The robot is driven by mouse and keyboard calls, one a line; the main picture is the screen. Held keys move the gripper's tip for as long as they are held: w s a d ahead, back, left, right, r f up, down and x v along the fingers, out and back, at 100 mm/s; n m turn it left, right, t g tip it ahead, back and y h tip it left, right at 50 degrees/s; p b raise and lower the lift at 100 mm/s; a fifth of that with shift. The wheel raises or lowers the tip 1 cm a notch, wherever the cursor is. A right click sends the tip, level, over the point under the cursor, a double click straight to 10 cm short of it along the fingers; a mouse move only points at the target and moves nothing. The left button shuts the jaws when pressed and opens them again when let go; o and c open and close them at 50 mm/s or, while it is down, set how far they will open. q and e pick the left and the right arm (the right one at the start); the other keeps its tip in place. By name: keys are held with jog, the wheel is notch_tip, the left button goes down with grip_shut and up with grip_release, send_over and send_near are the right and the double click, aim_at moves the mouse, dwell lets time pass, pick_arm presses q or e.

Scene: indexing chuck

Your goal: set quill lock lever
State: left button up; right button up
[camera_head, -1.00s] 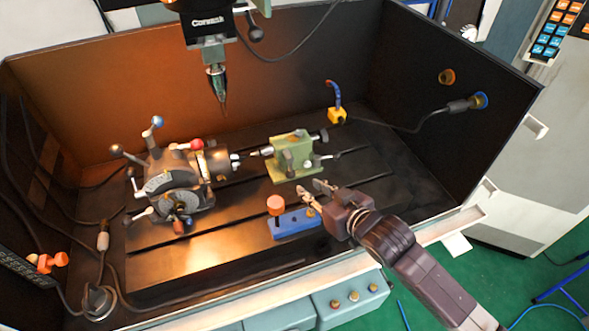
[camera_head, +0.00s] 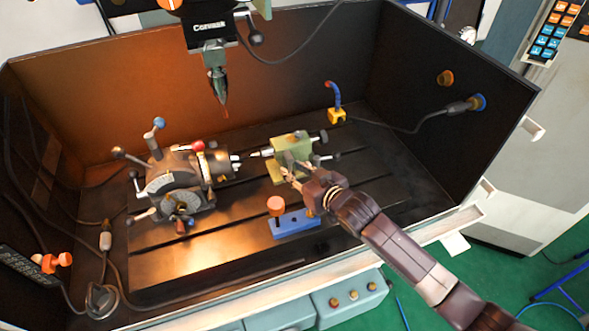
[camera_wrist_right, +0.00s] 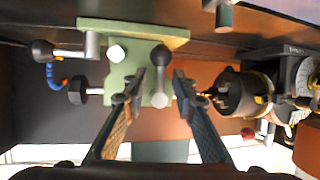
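The green tailstock (camera_head: 291,146) stands on the slotted machine bed, right of the indexing chuck (camera_head: 181,178). My right gripper (camera_head: 288,165) is at the tailstock's near side. In the right wrist view the tailstock (camera_wrist_right: 120,72) fills the upper left and the chuck (camera_wrist_right: 242,95) is on the right. There my right gripper (camera_wrist_right: 158,80) is open, with a finger on each side of a short grey lever (camera_wrist_right: 159,66) with a rounded end. It looks like the quill lock lever. Contact with the fingers cannot be told. The left gripper is not in view.
A spindle with a pointed tool (camera_head: 216,84) hangs above. A blue hose on a yellow base (camera_head: 336,115) stands at the back. Dark enclosure walls surround the bed.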

grip_shut()
dwell(0.4)
jog(key=shift+r+n+p, duration=0.15)
jog(key=shift+n+p, duration=0.25)
jog(key=shift+p, duration=0.25)
jog(key=shift+w+d+n+h+p, duration=0.1)
jog(key=shift+d+n+h+p, duration=0.1)
jog(key=shift+n+h+p, duration=0.55)
jog(key=shift+d+n+t+h+p, duration=0.15)
jog(key=shift+n+t+h+p, duration=0.15)
jog(key=shift+n+h, duration=0.25)
jog(key=shift+w+d+r+n+h, duration=0.15)
jog(key=shift+n+h, duration=0.15)
jog(key=shift+n, duration=0.3)
